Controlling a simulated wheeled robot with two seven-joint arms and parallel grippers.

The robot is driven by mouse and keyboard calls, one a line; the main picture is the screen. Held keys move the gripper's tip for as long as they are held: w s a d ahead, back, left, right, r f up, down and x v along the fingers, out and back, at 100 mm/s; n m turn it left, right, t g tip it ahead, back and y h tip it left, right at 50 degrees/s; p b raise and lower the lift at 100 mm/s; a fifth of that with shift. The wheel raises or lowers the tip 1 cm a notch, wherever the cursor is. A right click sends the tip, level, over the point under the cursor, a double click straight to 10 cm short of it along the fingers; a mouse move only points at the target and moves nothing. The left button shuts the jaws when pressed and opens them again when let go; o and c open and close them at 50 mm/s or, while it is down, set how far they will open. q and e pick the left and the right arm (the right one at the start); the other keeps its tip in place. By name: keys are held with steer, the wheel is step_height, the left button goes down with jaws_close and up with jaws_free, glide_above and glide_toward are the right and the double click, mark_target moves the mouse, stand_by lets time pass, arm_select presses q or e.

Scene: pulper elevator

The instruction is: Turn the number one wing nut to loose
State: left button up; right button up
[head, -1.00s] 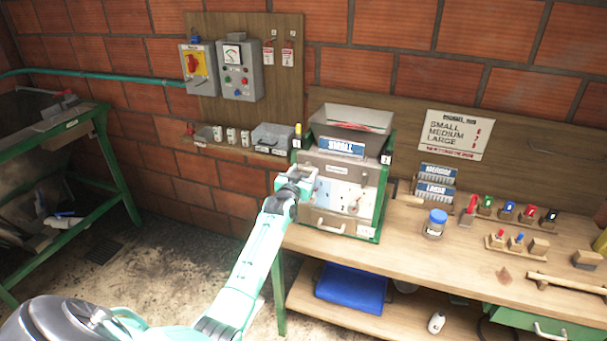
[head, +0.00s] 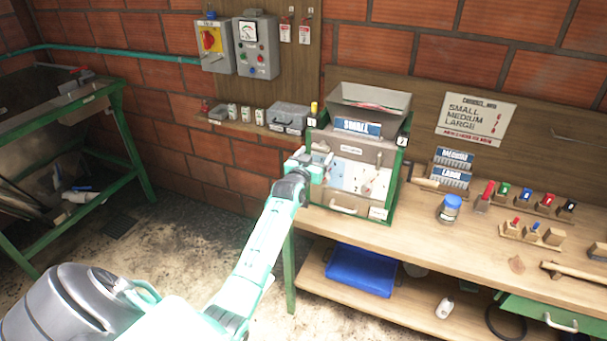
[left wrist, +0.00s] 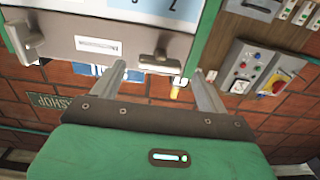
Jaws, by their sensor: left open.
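The pulper, a grey-fronted machine in a green frame (head: 398,166), stands at the left end of the bench under a SMALL sign. Tags 1 and 2 mark its upper left and right corners. My left gripper (head: 318,163) is at the upper left of its front, hiding the fastener there in the head view. In the upside-down left wrist view, a grey wing nut (left wrist: 158,63), apparently number one, lies ahead between the fingers of my open left gripper (left wrist: 158,85), not clasped. A second wing nut (left wrist: 28,38) is at the left. My right gripper is out of view.
A switch box (head: 214,45) and gauge panel (head: 257,47) hang on the wall left of the pulper. A blue-lidded jar (head: 450,208) and coloured-handled tools are on the bench to the right. A green stand (head: 130,140) is at the far left.

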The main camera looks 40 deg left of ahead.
arm_select(q)
steer(key=b+v, duration=0.3)
steer(key=v, duration=0.8)
steer(key=shift+s, duration=0.1)
